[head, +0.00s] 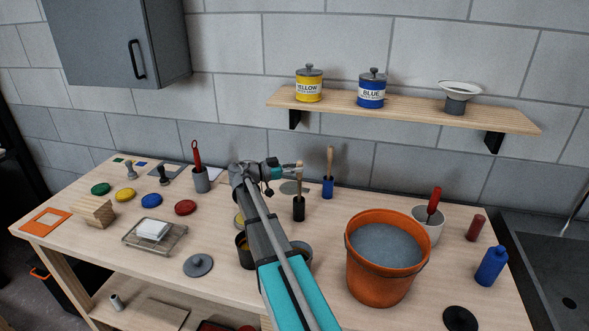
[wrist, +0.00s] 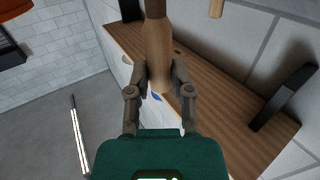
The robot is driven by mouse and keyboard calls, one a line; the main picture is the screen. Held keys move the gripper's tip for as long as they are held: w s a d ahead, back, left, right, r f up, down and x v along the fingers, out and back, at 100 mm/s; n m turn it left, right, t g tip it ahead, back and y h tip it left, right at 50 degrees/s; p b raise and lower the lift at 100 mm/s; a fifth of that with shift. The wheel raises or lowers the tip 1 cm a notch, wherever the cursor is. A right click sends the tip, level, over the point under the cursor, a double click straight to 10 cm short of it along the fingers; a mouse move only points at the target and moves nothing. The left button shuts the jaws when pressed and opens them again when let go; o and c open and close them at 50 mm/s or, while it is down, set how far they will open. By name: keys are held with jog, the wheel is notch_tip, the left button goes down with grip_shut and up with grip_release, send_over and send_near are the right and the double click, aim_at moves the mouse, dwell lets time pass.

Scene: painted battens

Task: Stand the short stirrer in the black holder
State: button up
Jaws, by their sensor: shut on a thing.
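My gripper (head: 296,171) is shut on the wooden handle of a stirrer (head: 300,187), near its upper end. The held stirrer fills the top middle of the wrist view (wrist: 157,45), between both fingers (wrist: 158,78). It is upright in the head view. Its lower part meets the black holder (head: 298,210) on the table, directly below my gripper. I cannot tell how deep it sits in the holder. Another wooden stirrer (head: 330,160) stands in a blue holder (head: 328,189) just to the right and behind.
An orange bucket (head: 378,290) of grey contents stands to the right. A grey cup (head: 201,181) with a red-handled tool stands left. The wall shelf (head: 400,108) with yellow (head: 309,87) and blue (head: 371,92) cans is above and behind. My arm hides some of the middle table.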

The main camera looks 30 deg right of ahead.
jog(key=shift+f+b, duration=0.7)
jog(key=shift+f, duration=0.3)
jog(key=o, duration=0.9)
jog(key=shift+o, duration=0.2)
jog(key=v, duration=0.7)
jog(key=shift+a, duration=0.2)
jog(key=shift+f, duration=0.1)
dwell(0.6)
